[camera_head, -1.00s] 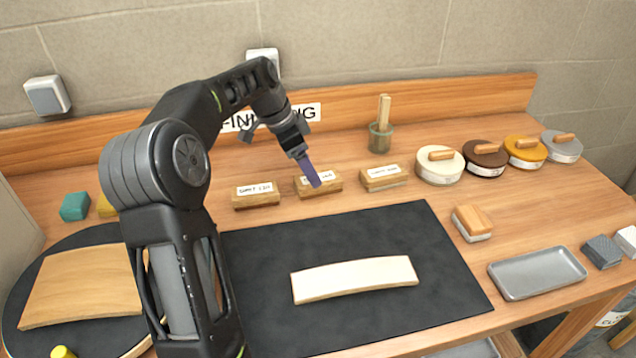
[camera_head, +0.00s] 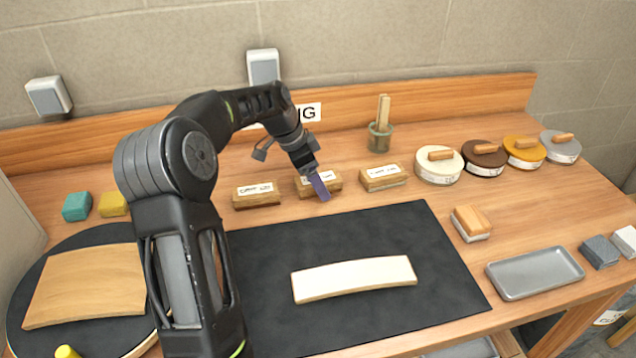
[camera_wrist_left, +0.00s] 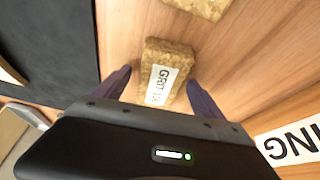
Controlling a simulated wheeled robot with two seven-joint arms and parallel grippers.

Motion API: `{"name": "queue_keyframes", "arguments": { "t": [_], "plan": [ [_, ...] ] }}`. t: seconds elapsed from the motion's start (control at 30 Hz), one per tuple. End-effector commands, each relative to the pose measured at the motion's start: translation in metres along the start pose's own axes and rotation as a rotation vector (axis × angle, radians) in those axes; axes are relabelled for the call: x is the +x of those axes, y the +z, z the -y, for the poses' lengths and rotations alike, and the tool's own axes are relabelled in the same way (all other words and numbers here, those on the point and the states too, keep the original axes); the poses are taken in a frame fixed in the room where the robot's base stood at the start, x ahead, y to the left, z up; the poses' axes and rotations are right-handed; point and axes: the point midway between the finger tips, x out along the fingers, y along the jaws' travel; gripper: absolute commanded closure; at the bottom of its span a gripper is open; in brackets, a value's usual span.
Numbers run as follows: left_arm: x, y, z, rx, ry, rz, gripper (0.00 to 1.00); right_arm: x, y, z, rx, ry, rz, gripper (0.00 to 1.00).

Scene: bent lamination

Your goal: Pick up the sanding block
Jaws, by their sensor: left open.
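Three wooden sanding blocks with white labels stand in a row at the back of the bench: a left one (camera_head: 257,195), a middle one (camera_head: 334,184) and a right one (camera_head: 384,178). My left gripper (camera_head: 319,188) is at the middle block, and its purple finger covers part of the block's front. In the left wrist view the middle block (camera_wrist_left: 170,54) lies between my two spread fingers (camera_wrist_left: 158,82), its label starting "GRIT". Both fingers look apart from it. Part of another block (camera_wrist_left: 200,7) shows at the top. My right gripper is out of view.
A dark mat (camera_head: 430,250) holds a pale curved strip (camera_head: 355,278). Round lidded tins (camera_head: 438,168), a jar with sticks (camera_head: 380,135), a wooden-topped block (camera_head: 471,222) and a grey tray (camera_head: 536,275) stand to the right. A backboard (camera_head: 440,105) runs behind.

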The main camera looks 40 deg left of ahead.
Motion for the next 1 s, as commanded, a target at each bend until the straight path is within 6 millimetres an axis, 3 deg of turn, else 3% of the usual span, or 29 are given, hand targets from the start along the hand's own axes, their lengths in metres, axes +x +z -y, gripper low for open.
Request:
{"name": "queue_keyframes", "arguments": {
  "t": [0.2,1.0],
  "plan": [
    [-0.0002,0.0,0.0,0.0,0.0,0.0,0.2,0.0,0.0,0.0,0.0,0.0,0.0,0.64],
    [-0.0002,0.0,0.0,0.0,0.0,0.0,0.85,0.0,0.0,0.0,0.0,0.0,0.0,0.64]
  ]
}}
